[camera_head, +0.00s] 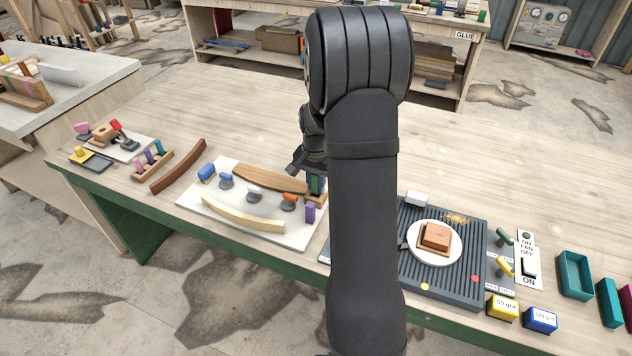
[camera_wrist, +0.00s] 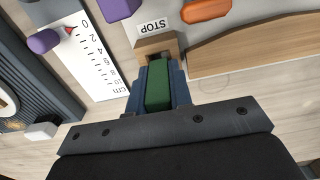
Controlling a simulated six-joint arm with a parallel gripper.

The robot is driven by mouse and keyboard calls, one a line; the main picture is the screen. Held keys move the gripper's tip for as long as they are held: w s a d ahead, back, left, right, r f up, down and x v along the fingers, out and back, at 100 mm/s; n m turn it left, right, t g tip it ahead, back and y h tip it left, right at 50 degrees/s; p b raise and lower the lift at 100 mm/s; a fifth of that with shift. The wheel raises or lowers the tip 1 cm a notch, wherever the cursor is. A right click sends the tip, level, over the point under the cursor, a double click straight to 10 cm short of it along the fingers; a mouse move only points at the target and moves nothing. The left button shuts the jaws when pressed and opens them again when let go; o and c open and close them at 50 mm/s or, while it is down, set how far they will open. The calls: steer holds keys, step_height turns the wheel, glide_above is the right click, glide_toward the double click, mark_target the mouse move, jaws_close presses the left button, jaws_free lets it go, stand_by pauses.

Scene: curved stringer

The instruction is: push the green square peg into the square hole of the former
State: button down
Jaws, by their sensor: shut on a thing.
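My gripper (camera_wrist: 157,92) is shut on the green square peg (camera_wrist: 158,86), which sits between its two blue jaws. In the head view the peg shows as a small green patch (camera_head: 315,185) at the fingertips, partly hidden by my arm. Just beyond the peg in the wrist view is a small wooden block (camera_wrist: 147,45) with a dark square opening, beside a STOP label (camera_wrist: 153,27). The peg's far end is close to this opening; I cannot tell whether it has entered. A curved brown wooden piece (camera_wrist: 250,48) lies just right of the block, and also shows in the head view (camera_head: 268,179).
A white board (camera_head: 215,210) holds a pale curved strip (camera_head: 243,214), blue and orange clamps and a purple block (camera_head: 310,212). A ruler (camera_wrist: 95,55) lies left of the gripper. A ridged dark tray (camera_head: 450,270) with a round plate stands to the right.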

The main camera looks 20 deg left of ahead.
steer(key=shift+f, duration=0.6)
steer(key=shift+r, duration=0.15)
steer(key=shift+r, duration=0.4)
steer(key=shift+f, duration=0.5)
stand_by(1.0)
steer(key=c, duration=1.2)
jaws_free()
step_height(320, 180, up, 17)
steer(key=shift+r, duration=0.2)
steer(key=shift+f, duration=0.1)
